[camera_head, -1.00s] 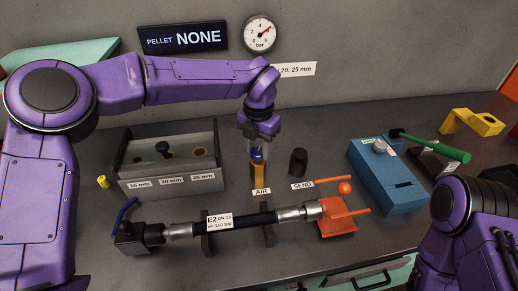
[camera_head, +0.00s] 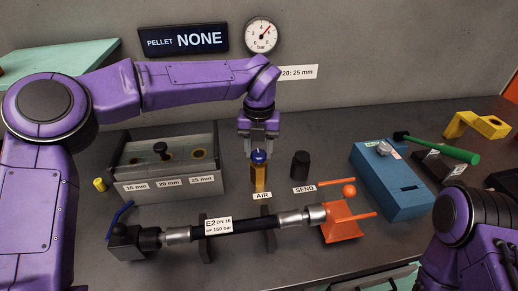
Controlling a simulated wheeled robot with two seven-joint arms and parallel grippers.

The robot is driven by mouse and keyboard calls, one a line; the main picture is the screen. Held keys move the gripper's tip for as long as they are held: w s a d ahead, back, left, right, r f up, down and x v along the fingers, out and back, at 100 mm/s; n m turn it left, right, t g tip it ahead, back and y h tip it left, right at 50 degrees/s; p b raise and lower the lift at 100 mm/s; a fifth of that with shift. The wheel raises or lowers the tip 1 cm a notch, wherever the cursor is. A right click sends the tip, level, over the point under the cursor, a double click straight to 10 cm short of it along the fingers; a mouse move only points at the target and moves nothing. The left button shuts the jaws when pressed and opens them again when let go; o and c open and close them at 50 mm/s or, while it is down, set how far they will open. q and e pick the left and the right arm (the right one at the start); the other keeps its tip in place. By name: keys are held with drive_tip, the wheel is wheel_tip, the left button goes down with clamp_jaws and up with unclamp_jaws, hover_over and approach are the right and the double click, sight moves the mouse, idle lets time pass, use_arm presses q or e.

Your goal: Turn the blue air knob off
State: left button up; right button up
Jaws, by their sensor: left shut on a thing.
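The blue air knob (camera_head: 259,155) sits on top of a brass valve post (camera_head: 260,178) behind the AIR label (camera_head: 262,196). My left gripper (camera_head: 259,150) points down from above with its fingers on either side of the knob. It is shut on the knob, and the fingers partly hide the knob's sides. My right arm shows only at the lower right edge, and its gripper is not in view.
A hose assembly (camera_head: 250,223) lies in front, ending at an orange fixture (camera_head: 343,224). A grey rack (camera_head: 168,165) is at left, a blue box (camera_head: 390,180) at right. The gauge (camera_head: 262,36) hangs behind.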

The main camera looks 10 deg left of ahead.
sight(259, 152)
use_arm(q)
drive_tip(key=o, duration=1.1)
drive_tip(key=shift+c, duration=0.2)
wheel_tip(259, 152, up, 11)
drive_tip(key=shift+f, duration=0.2)
